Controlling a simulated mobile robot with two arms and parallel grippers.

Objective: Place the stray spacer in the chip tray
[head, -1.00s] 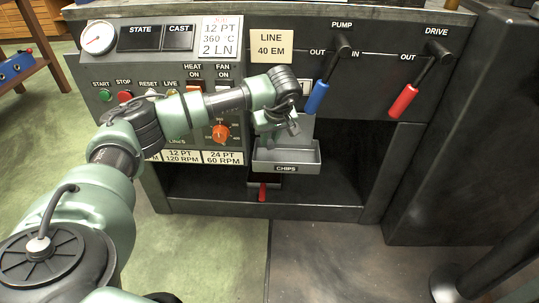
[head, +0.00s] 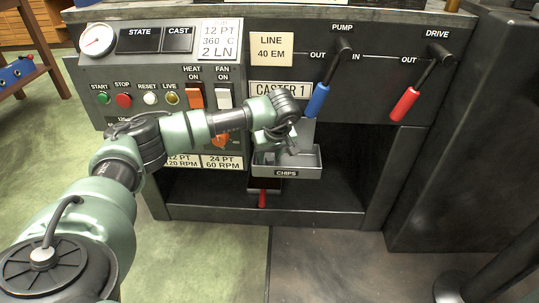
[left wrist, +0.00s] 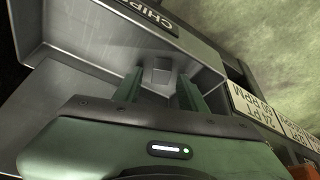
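The grey chip tray (head: 308,172), labelled CHIPS, sticks out from the lower middle of the machine front. My left gripper (head: 289,148) is over the tray, pointing down into it. In the left wrist view the tray (left wrist: 85,62) fills the upper left. A small grey block, the spacer (left wrist: 161,70), shows between the two green fingertips, close to the tray's labelled front wall. The fingers stand apart, with a gap on each side of the block. Whether the block rests fully on the tray floor is hard to tell. My right gripper is not in view.
A blue-handled pump lever (head: 318,99) hangs just above and right of the tray, and a red-handled drive lever (head: 405,104) is farther right. A red handle (head: 262,199) sits below the tray. Buttons and switches (head: 195,96) lie behind my left arm.

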